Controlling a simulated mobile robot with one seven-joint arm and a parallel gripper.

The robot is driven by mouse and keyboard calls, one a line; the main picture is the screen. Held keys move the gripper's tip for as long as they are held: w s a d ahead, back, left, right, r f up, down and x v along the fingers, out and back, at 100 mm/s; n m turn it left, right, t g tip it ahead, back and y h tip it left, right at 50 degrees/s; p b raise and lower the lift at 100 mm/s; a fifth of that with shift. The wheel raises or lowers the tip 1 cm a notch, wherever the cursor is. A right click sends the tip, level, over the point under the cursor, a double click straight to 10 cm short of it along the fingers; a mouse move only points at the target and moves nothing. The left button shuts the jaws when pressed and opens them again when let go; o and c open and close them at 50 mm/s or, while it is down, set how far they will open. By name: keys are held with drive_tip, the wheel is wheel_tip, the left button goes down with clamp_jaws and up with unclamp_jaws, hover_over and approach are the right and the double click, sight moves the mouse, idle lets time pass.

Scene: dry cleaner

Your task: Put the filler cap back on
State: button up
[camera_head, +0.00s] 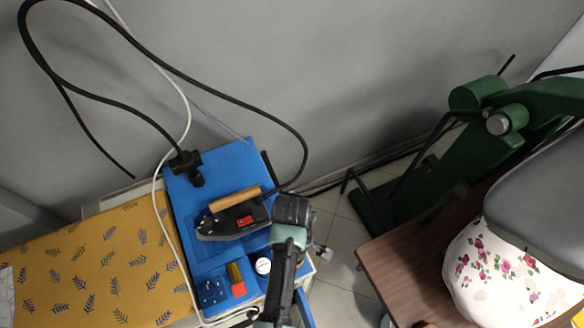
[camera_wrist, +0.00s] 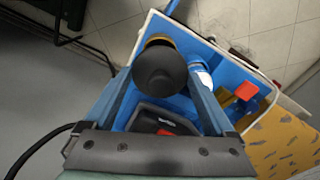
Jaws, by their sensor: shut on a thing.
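My gripper (camera_wrist: 160,68) is shut on a round black cap (camera_wrist: 158,75), which sits between the two fingertips in the wrist view. A thin brass-coloured edge shows at the far side of the cap. The cap is over the edge area of the blue steam boiler unit (camera_head: 222,155). I cannot tell whether it touches a filler neck, as the cap hides what lies beneath it. In the head view my wrist covers the boiler's right edge, and the fingers and cap are hidden.
An iron (camera_head: 232,218) with a wooden handle rests on the boiler, close to my wrist. A round gauge (camera_head: 263,266) and a red switch (camera_head: 238,289) are at the boiler's front. Black cable loops behind. A yellow patterned ironing board (camera_head: 100,255) is at left, a green press (camera_head: 470,150) at right.

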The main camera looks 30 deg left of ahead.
drive_tip(key=shift+f+b, duration=2)
drive_tip(key=shift+f, duration=0.55)
drive_tip(key=shift+p, duration=0.45)
drive_tip(key=shift+f, duration=0.15)
idle(0.7)
drive_tip(key=o, duration=1)
drive_tip(key=shift+o, duration=0.2)
